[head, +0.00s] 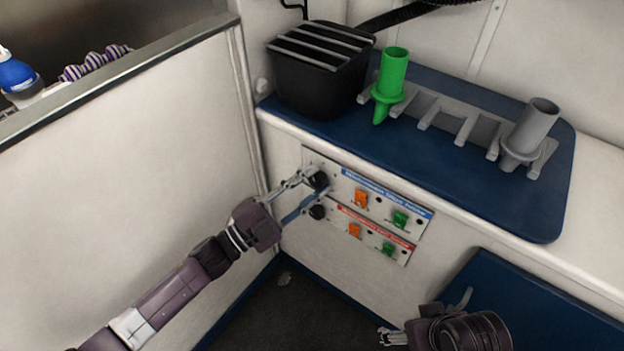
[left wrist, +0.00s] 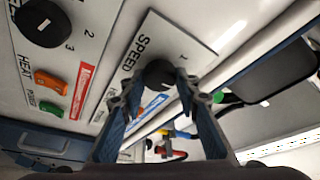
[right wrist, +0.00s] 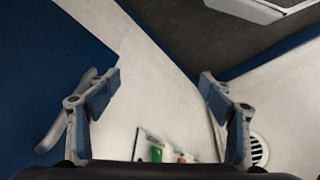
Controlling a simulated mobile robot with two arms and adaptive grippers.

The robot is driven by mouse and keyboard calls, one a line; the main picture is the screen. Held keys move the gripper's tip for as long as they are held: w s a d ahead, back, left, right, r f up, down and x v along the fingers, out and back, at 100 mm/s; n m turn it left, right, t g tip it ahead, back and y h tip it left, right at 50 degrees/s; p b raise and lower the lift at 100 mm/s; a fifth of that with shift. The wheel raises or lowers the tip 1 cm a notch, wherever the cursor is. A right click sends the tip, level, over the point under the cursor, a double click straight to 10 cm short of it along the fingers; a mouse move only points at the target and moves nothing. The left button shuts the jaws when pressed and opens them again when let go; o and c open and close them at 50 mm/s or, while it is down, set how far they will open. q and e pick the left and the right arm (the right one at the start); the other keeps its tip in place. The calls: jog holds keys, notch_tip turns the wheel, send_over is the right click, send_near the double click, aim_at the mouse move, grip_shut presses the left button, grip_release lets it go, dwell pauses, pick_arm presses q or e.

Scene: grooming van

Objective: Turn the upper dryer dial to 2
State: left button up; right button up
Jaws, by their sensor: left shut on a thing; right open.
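The upper dryer dial (head: 318,180) is a black knob at the left end of the blue-striped panel (head: 352,171). My left gripper (head: 307,189) is shut on it, one finger on each side. In the left wrist view the dial (left wrist: 160,75) sits between the fingertips, beside the word SPEED and a 1. The other numbers are hidden, and I cannot tell which one the dial points to. The lower dial (head: 318,212), on the red-striped panel, is free; it also shows in the left wrist view (left wrist: 42,23). My right gripper (right wrist: 160,88) is open and empty, away from the panels.
Orange (head: 361,198) and green (head: 400,219) switches sit right of the dials. Above, a blue-topped counter holds a black bin (head: 320,75), a green nozzle (head: 391,75) and a grey nozzle (head: 531,130) in a rack. A white partition (head: 160,140) stands close to my left arm.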

pick_arm(q)
jog(key=shift+m+g, duration=0.5)
jog(key=shift+m, duration=0.3)
pick_arm(e)
jog(key=shift+x, duration=1.45)
jog(key=shift+s+a, duration=0.1)
jog(key=shift+s, duration=0.05)
pick_arm(q)
jog(key=o, duration=1.1)
jog(key=shift+a, duration=0.1)
jog(key=v, duration=1.2)
jog(key=shift+f, duration=0.15)
